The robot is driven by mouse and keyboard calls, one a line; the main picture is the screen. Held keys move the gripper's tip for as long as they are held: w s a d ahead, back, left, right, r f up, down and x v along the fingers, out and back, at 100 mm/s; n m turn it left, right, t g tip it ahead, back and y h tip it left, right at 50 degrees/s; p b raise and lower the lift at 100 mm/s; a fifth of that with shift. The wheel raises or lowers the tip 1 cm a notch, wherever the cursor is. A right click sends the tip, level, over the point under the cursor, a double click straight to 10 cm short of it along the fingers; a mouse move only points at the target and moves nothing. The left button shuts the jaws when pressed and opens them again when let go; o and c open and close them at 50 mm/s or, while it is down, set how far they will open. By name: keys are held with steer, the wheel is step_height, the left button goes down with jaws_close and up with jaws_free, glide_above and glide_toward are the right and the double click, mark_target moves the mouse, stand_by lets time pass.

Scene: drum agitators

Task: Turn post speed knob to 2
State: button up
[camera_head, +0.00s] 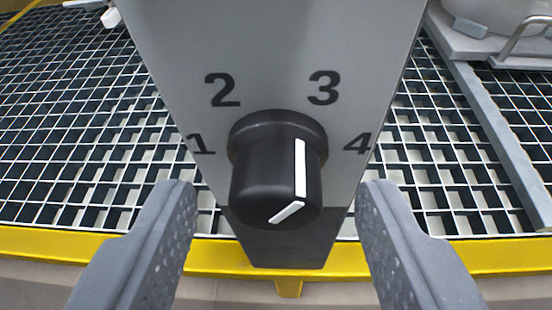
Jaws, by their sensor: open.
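The black post speed knob (265,170) is on the grey face of the post (270,40), in the middle of the view. The numbers 1, 2, 3 and 4 are printed in an arc around it, with the 2 (222,90) at its upper left and the 3 (323,88) at its upper right. The knob's white pointer line is on its right side and points up and right, roughly toward 3. My gripper (277,195) is open, with one finger to the left and one to the right of the knob. Both fingers look clear of it.
Metal grating (80,130) spreads on both sides behind the post. A yellow rail (460,257) runs across below. Grey equipment (490,25) stands at the upper right, with a grey beam (490,125) below it. A small white part (110,17) is at the upper left.

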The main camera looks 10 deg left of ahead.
steer(key=shift+w+f, duration=0.1)
steer(key=shift+w, duration=0.35)
